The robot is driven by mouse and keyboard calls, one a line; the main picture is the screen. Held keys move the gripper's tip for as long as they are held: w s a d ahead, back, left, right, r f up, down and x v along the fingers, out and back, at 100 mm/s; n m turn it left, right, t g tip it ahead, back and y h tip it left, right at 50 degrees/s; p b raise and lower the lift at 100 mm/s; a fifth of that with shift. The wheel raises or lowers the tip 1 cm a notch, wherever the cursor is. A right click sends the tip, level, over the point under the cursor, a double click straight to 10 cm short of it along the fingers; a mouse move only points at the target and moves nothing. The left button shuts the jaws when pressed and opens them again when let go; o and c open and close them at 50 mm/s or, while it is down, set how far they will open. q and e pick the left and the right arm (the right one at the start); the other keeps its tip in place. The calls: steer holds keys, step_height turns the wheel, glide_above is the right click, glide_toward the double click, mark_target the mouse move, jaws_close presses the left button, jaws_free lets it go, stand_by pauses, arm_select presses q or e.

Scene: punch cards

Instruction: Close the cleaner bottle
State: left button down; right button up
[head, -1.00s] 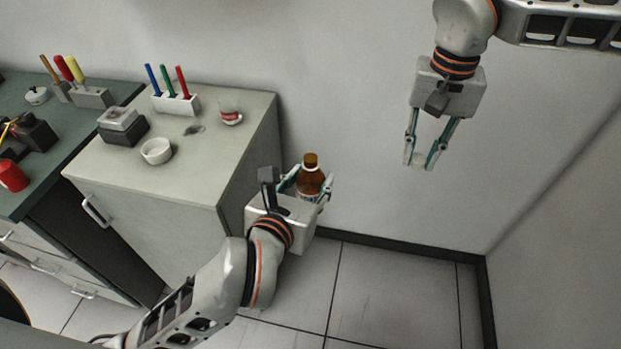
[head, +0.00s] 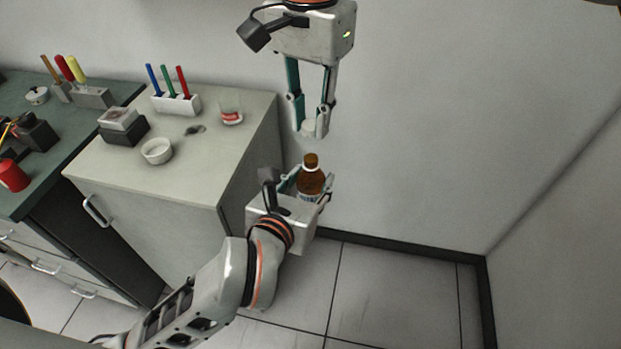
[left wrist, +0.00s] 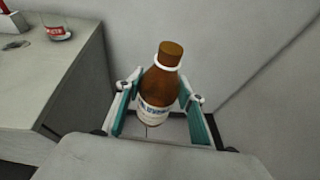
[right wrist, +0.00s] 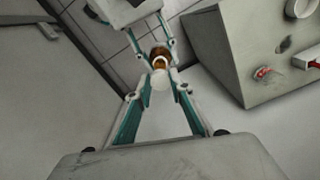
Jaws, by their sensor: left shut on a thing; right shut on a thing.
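The brown cleaner bottle (head: 311,180) stands upright with a bare neck, a white neck ring and a white label. My left gripper (head: 309,190) is shut on its body; the left wrist view shows the bottle (left wrist: 159,88) between the fingers. My right gripper (head: 309,127) points down just above the bottle and is shut on a small white cap (head: 310,127). In the right wrist view the cap (right wrist: 160,79) shows between the fingertips, partly in front of the brown bottle (right wrist: 160,55). The cap and bottle neck are apart in the head view.
A grey cabinet (head: 243,165) stands left of the grippers, with a white bowl (head: 157,151), a glass jar with a red label (head: 231,113) and a rack of coloured sticks (head: 176,103) on top. A wall is behind; the floor at right is clear.

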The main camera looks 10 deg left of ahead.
mark_target(311, 185)
steer(key=shift+f, duration=2)
steer(key=shift+f, duration=0.1)
steer(key=shift+f, duration=0.8)
steer(key=shift+f, duration=0.55)
